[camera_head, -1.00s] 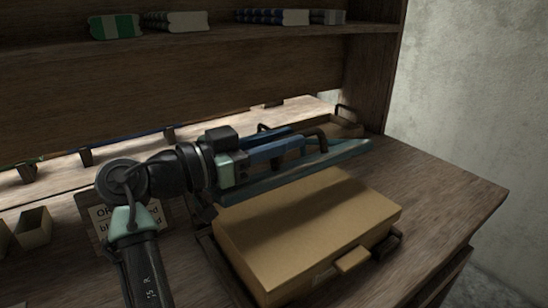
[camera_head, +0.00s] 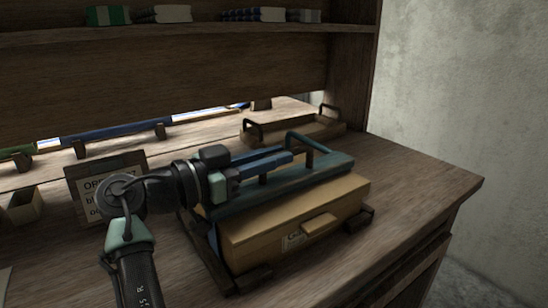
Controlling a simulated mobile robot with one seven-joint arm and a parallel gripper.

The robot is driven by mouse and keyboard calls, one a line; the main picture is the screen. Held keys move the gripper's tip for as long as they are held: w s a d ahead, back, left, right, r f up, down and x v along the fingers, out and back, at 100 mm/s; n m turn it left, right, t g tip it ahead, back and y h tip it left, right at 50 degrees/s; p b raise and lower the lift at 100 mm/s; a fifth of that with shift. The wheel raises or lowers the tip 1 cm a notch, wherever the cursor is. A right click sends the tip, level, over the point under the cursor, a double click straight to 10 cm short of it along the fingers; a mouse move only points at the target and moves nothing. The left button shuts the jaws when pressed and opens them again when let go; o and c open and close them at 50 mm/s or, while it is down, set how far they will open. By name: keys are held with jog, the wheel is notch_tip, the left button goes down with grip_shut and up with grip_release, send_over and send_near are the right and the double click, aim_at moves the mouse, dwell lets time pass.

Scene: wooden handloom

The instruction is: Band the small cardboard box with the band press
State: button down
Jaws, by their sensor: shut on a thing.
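The small cardboard box (camera_head: 265,233) sits in the dark base frame of the band press (camera_head: 245,278) on the wooden bench, with a tab and a label on its front. The press's teal plate (camera_head: 330,170) lies over the top of the box, close to or on it; I cannot tell whether it touches everywhere. My gripper (camera_head: 287,158) reaches in from the left above the plate, its blue fingers shut on the press handle (camera_head: 305,139). The fingers hide part of the handle and plate. No band shows clearly on the box.
A wooden tray (camera_head: 252,139) with dark handles stands behind the press. A sign (camera_head: 81,187) and a small open bin (camera_head: 24,208) are at left. A shelf (camera_head: 190,32) with folded cloths runs above. The bench is clear at right, up to its edge.

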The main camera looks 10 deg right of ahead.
jog(key=shift+s+f, duration=0.1)
jog(key=shift+f, duration=0.4)
jog(key=c, duration=1.2)
grip_release()
jog(key=o, duration=0.4)
jog(key=shift+r, duration=0.2)
jog(key=shift+c, duration=0.2)
jog(key=p+v, duration=0.2)
jog(key=v, duration=1.1)
jog(key=shift+a, duration=0.1)
jog(key=b+v, duration=0.1)
jog(key=v, duration=1.3)
jog(key=shift+a+b, duration=0.3)
jog(key=shift+b, duration=0.05)
